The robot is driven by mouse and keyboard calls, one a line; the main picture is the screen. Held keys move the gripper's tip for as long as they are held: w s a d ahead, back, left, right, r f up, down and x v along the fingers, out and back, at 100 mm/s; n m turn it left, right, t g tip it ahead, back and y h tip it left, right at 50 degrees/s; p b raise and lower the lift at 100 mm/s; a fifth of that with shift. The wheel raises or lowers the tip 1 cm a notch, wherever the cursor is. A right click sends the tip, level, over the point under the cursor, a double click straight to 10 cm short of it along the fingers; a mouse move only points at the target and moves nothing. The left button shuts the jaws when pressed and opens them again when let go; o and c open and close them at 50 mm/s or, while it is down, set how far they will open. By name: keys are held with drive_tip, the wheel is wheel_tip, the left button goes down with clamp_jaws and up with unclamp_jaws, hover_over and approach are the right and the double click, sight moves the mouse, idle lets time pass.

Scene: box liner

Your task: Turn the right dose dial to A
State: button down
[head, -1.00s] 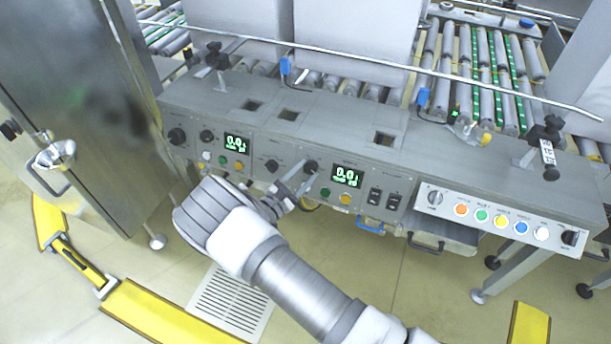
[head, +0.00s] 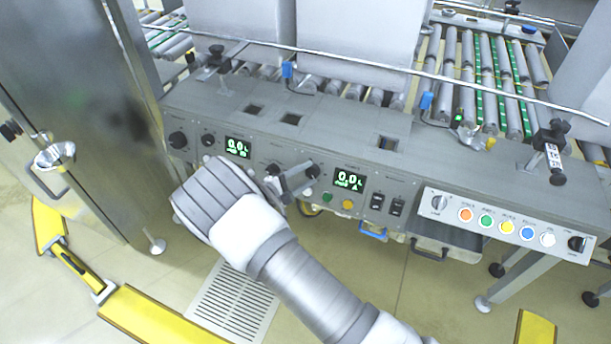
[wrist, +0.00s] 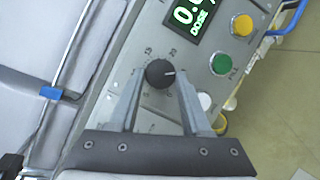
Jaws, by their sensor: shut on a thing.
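The right dose dial is a round black knob (head: 312,171) on the grey panel, just left of the right green display (head: 349,180). In the wrist view the knob (wrist: 158,74) sits between my fingertips, its white mark pointing right. My gripper (wrist: 160,80) is shut on the knob, one finger on each side. In the head view my gripper (head: 297,181) reaches the knob from the lower left. The display reads 0.0 with small text below, and part of it also shows in the wrist view (wrist: 187,14).
Green (head: 327,197) and yellow (head: 348,205) buttons lie below the display, with black switches (head: 386,204) to its right. A second display (head: 237,147) and dial (head: 208,140) are further left. A steel cabinet (head: 75,110) stands at left. A thin rail crosses above the panel.

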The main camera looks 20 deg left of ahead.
idle(0.4)
drive_tip(key=shift+c, duration=1.8)
unclamp_jaws()
drive_tip(key=p+v, duration=0.3)
drive_tip(key=v, duration=1.4)
drive_tip(key=shift+s+p, duration=0.2)
drive_tip(key=shift+p, duration=0.1)
